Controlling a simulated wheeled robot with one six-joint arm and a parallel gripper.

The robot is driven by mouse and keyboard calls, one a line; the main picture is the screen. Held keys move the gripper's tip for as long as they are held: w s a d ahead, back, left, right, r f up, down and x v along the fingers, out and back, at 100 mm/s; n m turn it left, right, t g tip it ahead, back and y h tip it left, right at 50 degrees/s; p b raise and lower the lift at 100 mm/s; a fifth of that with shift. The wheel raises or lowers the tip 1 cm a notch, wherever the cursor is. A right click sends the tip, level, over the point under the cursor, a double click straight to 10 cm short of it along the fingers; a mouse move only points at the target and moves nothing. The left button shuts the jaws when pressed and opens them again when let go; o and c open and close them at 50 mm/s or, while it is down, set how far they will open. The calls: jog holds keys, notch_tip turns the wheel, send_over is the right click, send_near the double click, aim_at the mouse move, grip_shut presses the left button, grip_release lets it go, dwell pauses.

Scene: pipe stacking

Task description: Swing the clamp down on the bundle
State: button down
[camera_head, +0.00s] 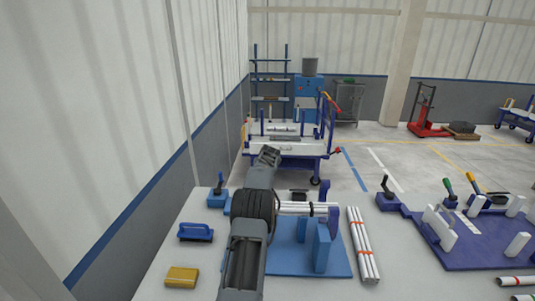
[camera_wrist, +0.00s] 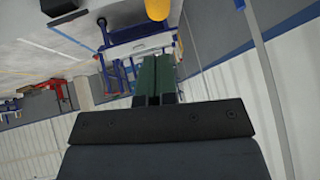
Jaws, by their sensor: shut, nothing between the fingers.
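A bundle of white pipes with an orange band (camera_head: 300,208) lies in the blue fixture (camera_head: 340,262) on the table, partly hidden behind my arm. A small dark piece (camera_head: 299,194) shows just behind the bundle; I cannot tell whether it is part of the clamp. Two black-handled clamp-like pieces stand at the left (camera_head: 218,188) and right (camera_head: 388,190) of the fixture. My gripper (camera_head: 268,156) is raised beyond the bundle and apart from it. Its dark green fingers (camera_wrist: 156,78) are together and empty in the wrist view.
A banded pipe bundle (camera_head: 363,246) lies right of the fixture. A purple fixture with coloured handles (camera_head: 470,228) is at the right. A blue-handled tool (camera_head: 195,232) and yellow block (camera_head: 182,277) lie at the left. A cart (camera_head: 290,147) stands beyond.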

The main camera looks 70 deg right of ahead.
notch_tip(320, 180, up, 10)
jog(key=s, duration=0.1)
jog(key=shift+s+d+f+p, duration=0.2)
jog(key=shift+s+d+p, duration=0.1)
jog(key=shift+p, duration=0.05)
dwell(0.5)
